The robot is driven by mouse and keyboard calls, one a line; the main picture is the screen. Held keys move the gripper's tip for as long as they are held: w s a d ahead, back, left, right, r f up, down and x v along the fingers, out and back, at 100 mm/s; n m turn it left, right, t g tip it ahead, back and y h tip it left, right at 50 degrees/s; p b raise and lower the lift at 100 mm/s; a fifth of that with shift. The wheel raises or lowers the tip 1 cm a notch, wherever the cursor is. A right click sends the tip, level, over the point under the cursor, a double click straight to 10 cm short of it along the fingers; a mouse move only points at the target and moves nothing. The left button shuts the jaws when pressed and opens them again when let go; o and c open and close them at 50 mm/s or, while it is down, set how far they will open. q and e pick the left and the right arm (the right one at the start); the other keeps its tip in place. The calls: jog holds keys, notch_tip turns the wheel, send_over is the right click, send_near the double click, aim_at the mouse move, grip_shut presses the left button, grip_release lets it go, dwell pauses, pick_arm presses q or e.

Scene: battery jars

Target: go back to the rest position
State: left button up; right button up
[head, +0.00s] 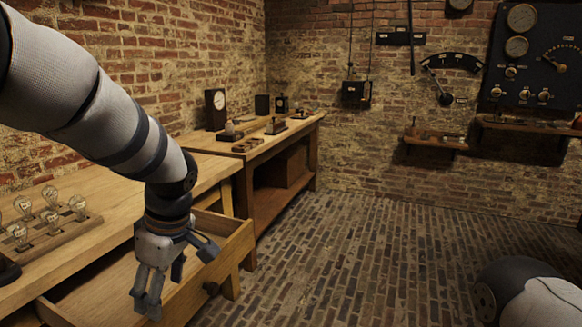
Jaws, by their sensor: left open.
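My left arm comes in from the upper left, and my left gripper (176,280) hangs fingers down over the open drawer (236,248) of the near workbench. The fingers are spread and nothing shows between them. They hide part of the drawer's inside and front; I cannot tell whether they touch it. A rounded dark and white part at the lower right looks like my right arm; its gripper is out of the picture.
The near workbench (115,192) carries a wooden rack (62,232) with several glass bulbs. A second workbench (262,150) holds a clock (215,108) and small instruments. A wall shelf (436,143) and dark control panel (533,62) are farther back. The brick floor (370,250) is clear.

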pick_arm(q)
jog(key=s+f+m+g+h, duration=0.15)
jog(key=s+f+m, duration=0.25)
jog(key=s+f, duration=0.6)
jog(key=s+f+m+g+h, duration=0.15)
jog(key=s+f+m, duration=0.35)
jog(key=f, duration=0.8)
jog(key=s+f+m, duration=0.2)
jog(key=s+m, duration=0.1)
jog(key=s, duration=0.9)
jog(key=s+a+f+m, duration=0.1)
jog(key=s+m, duration=0.2)
jog(key=s, duration=0.9)
jog(key=shift+s+f, duration=0.15)
jog(key=shift+f, duration=0.2)
pick_arm(e)
jog(key=shift+w+a+r, duration=0.15)
jog(key=shift+w+a, duration=0.05)
jog(key=shift+w, duration=0.35)
pick_arm(q)
jog(key=shift+a, duration=0.1)
